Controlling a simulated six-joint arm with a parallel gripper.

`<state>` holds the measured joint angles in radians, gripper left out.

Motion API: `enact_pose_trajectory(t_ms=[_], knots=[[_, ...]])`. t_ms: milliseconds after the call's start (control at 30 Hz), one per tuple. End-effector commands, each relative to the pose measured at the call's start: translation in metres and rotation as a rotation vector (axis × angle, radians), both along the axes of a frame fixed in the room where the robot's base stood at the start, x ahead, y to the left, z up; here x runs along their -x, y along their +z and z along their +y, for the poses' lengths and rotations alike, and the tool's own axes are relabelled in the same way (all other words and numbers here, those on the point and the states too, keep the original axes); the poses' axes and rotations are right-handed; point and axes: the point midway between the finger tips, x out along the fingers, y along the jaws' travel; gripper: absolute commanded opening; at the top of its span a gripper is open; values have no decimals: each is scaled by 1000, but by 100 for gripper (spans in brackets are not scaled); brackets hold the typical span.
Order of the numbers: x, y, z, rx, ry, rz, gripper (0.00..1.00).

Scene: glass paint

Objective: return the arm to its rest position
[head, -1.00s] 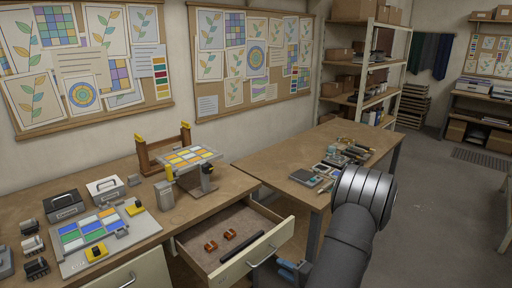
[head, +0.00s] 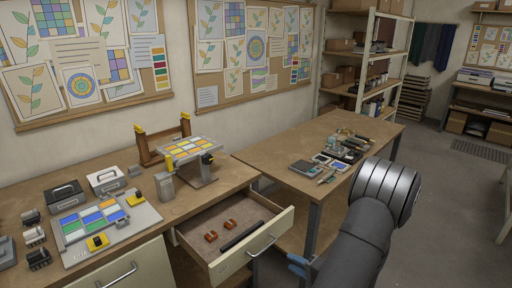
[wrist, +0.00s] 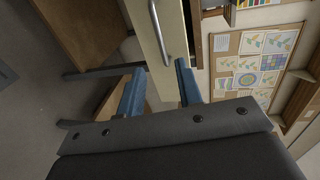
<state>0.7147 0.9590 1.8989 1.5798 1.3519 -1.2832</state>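My gripper (head: 298,266) is low at the bottom of the head view, in front of the open drawer and partly hidden by my own arm. In the wrist view, its two blue fingers (wrist: 158,92) stand apart with nothing visible between them. A pale drawer front with a metal handle (wrist: 158,32) shows beyond the fingers. My arm's dark forearm and ribbed grey joint fill the lower right of the head view.
The open drawer (head: 254,251) juts from the left bench and holds two brown pieces and a dark bar. A coloured glass panel (head: 187,149) sits on a stand on the bench. A second table (head: 270,154) carries tools. Floor at right is clear.

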Motion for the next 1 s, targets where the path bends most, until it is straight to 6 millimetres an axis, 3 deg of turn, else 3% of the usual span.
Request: enact_pose_trajectory(t_ms=[600,1000], knots=[[-73,-22,74,0,2,0,32],[-92,-25,92,0,-1,0,32]])
